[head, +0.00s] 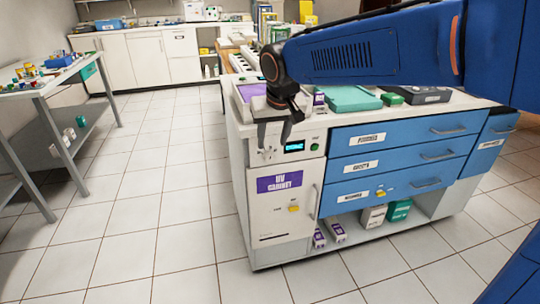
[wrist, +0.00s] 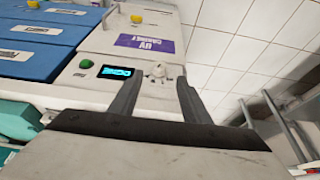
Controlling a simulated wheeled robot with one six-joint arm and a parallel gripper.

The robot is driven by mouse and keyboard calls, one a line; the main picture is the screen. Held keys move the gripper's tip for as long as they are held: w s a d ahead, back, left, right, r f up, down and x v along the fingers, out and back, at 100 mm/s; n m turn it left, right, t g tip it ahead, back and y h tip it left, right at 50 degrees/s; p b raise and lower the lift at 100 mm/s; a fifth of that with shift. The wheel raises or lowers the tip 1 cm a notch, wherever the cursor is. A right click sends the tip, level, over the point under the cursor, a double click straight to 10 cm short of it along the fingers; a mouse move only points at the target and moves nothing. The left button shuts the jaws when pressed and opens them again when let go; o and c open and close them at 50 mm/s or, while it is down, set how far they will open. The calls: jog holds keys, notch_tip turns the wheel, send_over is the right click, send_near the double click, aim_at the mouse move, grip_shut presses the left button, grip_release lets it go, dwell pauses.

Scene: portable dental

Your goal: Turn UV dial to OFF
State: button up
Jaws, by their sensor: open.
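The UV dial (wrist: 158,70) is a small pale knob on the white control panel of the UV cabinet. In the wrist view it shows between the two fingertips of my gripper (wrist: 158,80), which are apart on either side of it. Whether they touch it, I cannot tell. The dial's pointer setting is too small to read. In the head view my gripper (head: 274,138) hangs in front of the panel's upper left part, and the dial is hidden there. A lit cyan display (wrist: 115,72) sits beside the dial; its text is unclear.
A green button (head: 314,146) is right of the display in the head view. Below is the white cabinet door (head: 270,222) with a purple UV label and yellow piece. Blue drawers (head: 400,155) adjoin at right. The tiled floor in front is clear; a grey table (head: 40,85) stands left.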

aim_at(270, 156)
jog(key=x, duration=0.8)
jog(key=shift+w+f, duration=0.1)
jog(key=shift+f, duration=0.05)
jog(key=c, duration=1)
jog(key=shift+c, duration=0.2)
